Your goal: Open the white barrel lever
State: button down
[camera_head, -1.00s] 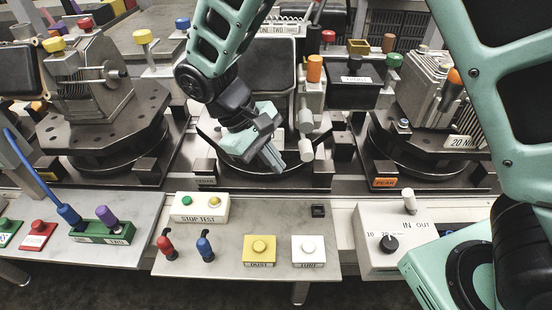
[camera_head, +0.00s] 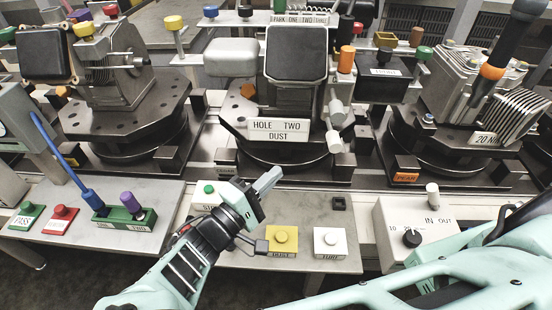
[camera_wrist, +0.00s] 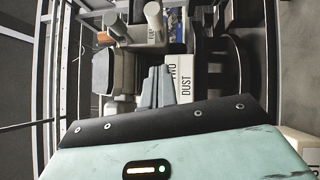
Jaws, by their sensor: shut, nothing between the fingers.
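Two white barrel-shaped pieces, an upper one (camera_head: 337,112) and a lower one (camera_head: 334,141), stick out at the right side of the middle fixture. I cannot tell for certain which is the white barrel lever. Two white cylinders also show at the top of the wrist view, left (camera_wrist: 115,25) and right (camera_wrist: 153,18). My gripper (camera_head: 268,180) is shut and empty, over the front panel, below and left of the barrels in the head view. In the wrist view its fingers (camera_wrist: 158,86) are together, apart from the cylinders.
The middle fixture carries a "HOLE TWO DUST" sign (camera_head: 278,130) and a dark square panel (camera_head: 296,52). An orange-topped knob (camera_head: 347,58) stands near the barrels. Yellow (camera_head: 282,237) and white (camera_head: 329,238) buttons sit on the front panel. Other fixtures stand left and right.

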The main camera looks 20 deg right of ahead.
jog(key=p, duration=0.3)
send_near(332, 134)
jog(key=w+f, duration=0.1)
jog(key=w, duration=0.3)
jog(key=d+p, duration=0.1)
jog(key=d, duration=0.2)
jog(key=shift+s+d+p, duration=0.35)
jog(key=shift+d+p, duration=0.05)
